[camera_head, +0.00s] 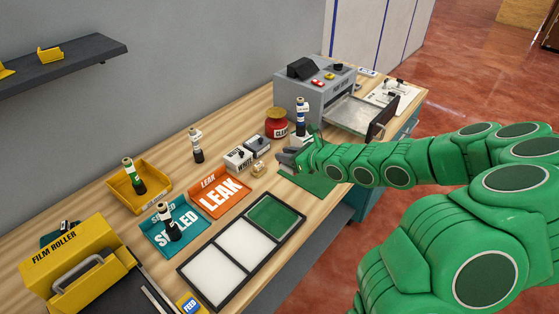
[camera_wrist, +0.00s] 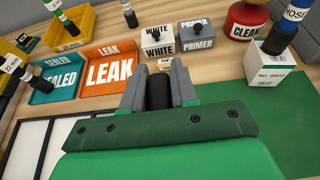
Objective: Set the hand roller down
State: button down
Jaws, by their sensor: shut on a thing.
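My gripper (camera_head: 288,157) reaches in from the right over the worktop, above or near the green mat (camera_head: 313,184); its height is hard to tell. In the wrist view, the two grey fingers of my gripper (camera_wrist: 159,88) are shut on a black rounded piece, which I take for the hand roller (camera_wrist: 159,96). Only this dark part shows between the fingers; the rest is hidden by the fingers and the green wrist. I cannot tell whether it touches the surface. The green mat also shows at right in the wrist view (camera_wrist: 280,115).
Beyond my gripper stand the WHITE and PRIMER boxes (camera_head: 247,153) and a red jar (camera_head: 277,123). A bottle on a white block (camera_head: 301,118) is close by. A LEAK tray (camera_head: 218,196), a SEALED tray (camera_head: 172,238) and a black three-panel frame (camera_head: 243,250) lie left. A grey machine (camera_head: 310,95) stands behind.

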jog(key=w+a+r, duration=0.2)
jog(key=w, duration=0.1)
send_over(266, 147)
jog(key=s+d, duration=0.3)
jog(key=s, duration=0.1)
notch_tip(266, 147, down, 9)
jog(key=shift+a+r, duration=0.1)
jog(key=shift+r, duration=0.1)
jog(key=shift+w+f, duration=0.45)
jog(key=shift+w, duration=0.1)
jog(key=shift+w+a+f, duration=0.1)
jog(key=shift+w+f, duration=0.1)
jog(key=shift+f, duration=1.55)
jog(key=shift+s+f, duration=0.1)
jog(key=shift+f, duration=0.3)
